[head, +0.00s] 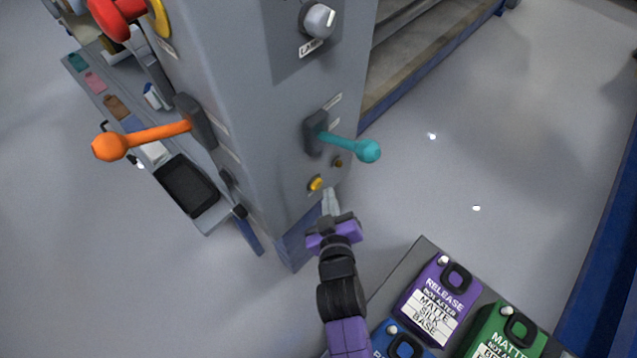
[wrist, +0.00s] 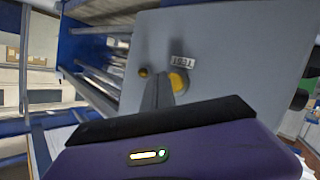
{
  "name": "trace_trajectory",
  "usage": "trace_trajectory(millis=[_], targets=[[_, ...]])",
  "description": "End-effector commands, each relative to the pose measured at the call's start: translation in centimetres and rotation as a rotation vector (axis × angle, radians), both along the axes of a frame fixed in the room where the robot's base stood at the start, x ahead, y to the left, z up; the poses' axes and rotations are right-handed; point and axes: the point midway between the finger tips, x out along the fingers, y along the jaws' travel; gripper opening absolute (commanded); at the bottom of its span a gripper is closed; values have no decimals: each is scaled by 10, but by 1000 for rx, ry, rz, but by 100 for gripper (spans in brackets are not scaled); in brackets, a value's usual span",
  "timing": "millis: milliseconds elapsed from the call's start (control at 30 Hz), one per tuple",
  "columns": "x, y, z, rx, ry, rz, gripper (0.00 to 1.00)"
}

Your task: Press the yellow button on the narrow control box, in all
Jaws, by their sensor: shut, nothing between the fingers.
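The narrow grey control box (head: 265,110) stands upright in the middle of the head view. Its yellow button (head: 315,183) is low on the right-hand face, and it also shows in the wrist view (wrist: 179,81) below a small label. My gripper (head: 329,192) is shut and empty, its fingertips just right of and slightly below the button in the head view.
A teal-knobbed lever (head: 367,151) sticks out above the button, with a small dark brass-coloured knob (head: 338,163) beside it. An orange lever (head: 112,146) is on the left face. Purple (head: 438,297) and green (head: 507,330) containers stand at lower right. Open floor lies right of the box.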

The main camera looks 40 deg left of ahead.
Motion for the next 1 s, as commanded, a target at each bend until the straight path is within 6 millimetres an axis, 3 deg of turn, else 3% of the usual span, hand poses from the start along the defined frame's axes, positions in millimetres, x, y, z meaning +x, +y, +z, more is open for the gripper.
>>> trace_trajectory(millis=[700, 1000], targets=[[-7, -45, 3, -1, 2, 1, 0], [-7, -50, 0, -1, 1, 0, 0]])
